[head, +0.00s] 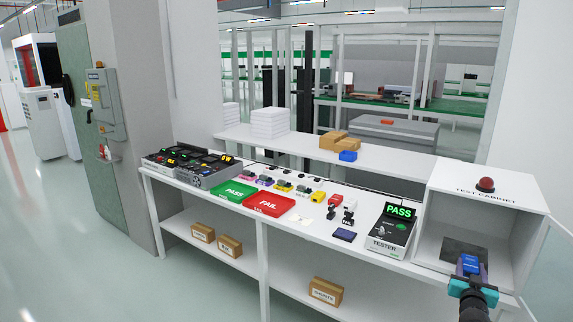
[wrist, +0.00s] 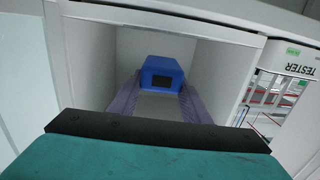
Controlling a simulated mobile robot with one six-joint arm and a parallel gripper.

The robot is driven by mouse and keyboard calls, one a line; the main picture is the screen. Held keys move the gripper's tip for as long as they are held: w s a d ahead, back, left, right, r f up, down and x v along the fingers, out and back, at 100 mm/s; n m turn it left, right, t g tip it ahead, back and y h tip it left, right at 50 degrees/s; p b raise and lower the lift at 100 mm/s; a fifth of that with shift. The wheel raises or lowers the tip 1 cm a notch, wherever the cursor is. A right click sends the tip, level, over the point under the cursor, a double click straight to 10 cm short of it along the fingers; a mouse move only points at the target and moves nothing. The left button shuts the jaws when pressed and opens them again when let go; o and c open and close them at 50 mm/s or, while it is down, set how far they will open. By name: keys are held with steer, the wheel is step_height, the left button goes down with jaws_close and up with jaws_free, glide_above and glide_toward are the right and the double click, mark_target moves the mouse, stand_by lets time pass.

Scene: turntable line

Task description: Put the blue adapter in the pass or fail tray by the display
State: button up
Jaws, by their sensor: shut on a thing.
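My gripper (head: 469,270) is at the open front of the white test cabinet (head: 497,198), shut on the blue adapter (head: 471,262). In the wrist view the blue adapter (wrist: 162,66) sits between the two fingers of my gripper (wrist: 160,90), with a dark square on its face. The display (head: 401,211) on the tester (head: 388,240) is lit green and reads PASS. The green PASS tray (head: 230,192) and the red FAIL tray (head: 269,204) lie side by side at the left of the bench. No adapter shows in either tray.
A red dome lamp (head: 486,184) stands on the cabinet. Between the trays and the tester are small coloured parts, black and white fixtures (head: 349,212) and a dark blue pad (head: 344,235).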

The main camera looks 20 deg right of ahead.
steer(key=w+a+r+n+t+y, duration=0.1)
steer(key=w+a+n+t+y, duration=0.1)
steer(key=w+a+n+y, duration=0.65)
steer(key=w+a+r+m+t+y, duration=0.15)
steer(key=w+a, duration=0.45)
steer(key=a, duration=0.8)
steer(key=w+a+r+n+t+y, duration=0.1)
steer(key=w+a+n+t+y, duration=0.3)
steer(key=w+a, duration=0.55)
steer(key=s+a+f+n+g+y, duration=0.1)
steer(key=a+n+g+y, duration=0.3)
steer(key=a, duration=1.3)
steer(key=s+a+f+n+g+y+p, duration=0.1)
steer(key=a+n+g+y, duration=0.3)
steer(key=a+y, duration=0.5)
steer(key=s+a+n, duration=0.1)
steer(key=a, duration=0.7)
steer(key=shift+a+f+n+g+y, duration=0.15)
steer(key=shift+n+g+y, duration=0.15)
steer(key=shift+n+g, duration=0.1)
steer(key=shift+a, duration=0.15)
